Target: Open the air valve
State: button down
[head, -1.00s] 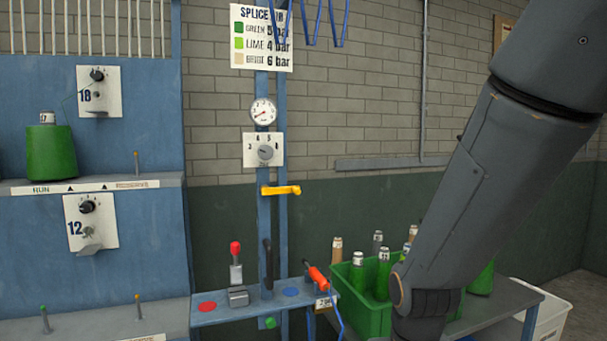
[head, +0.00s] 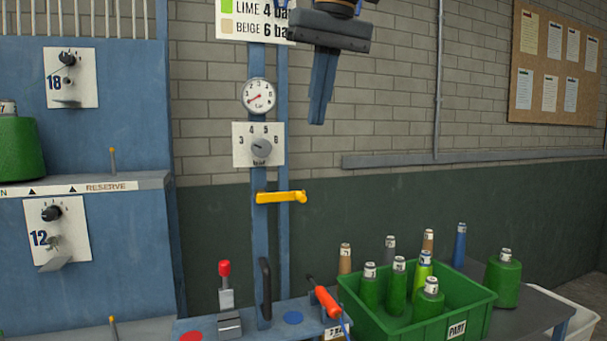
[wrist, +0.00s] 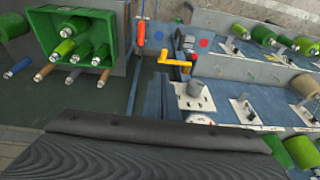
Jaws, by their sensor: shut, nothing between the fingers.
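The air valve's yellow lever (head: 282,197) sits on the blue post (head: 259,230), below a dial plate (head: 258,145) and a pressure gauge (head: 258,96). It lies roughly horizontal, its end pointing right. The gauge needle points to the lower left. My gripper (head: 317,122) hangs above and to the right of the lever, fingers pointing down, together and empty. It is apart from the lever. In the wrist view the yellow lever (wrist: 176,63) shows beyond the dark gripper body, which fills the bottom.
A green crate (head: 470,318) with several cones stands to the lower right. A red-knobbed lever (head: 225,268), an orange-handled tool (head: 325,300) and a dark upright handle (head: 265,285) stand on the bench below. A cork board (head: 550,110) hangs at right. The wall space right of the lever is clear.

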jog(key=shift+s+r, duration=0.1)
jog(key=shift+r, duration=0.5)
jog(key=p, duration=0.3)
send_near(302, 194)
jog(key=x, duration=0.6)
jog(key=shift+f, duration=0.1)
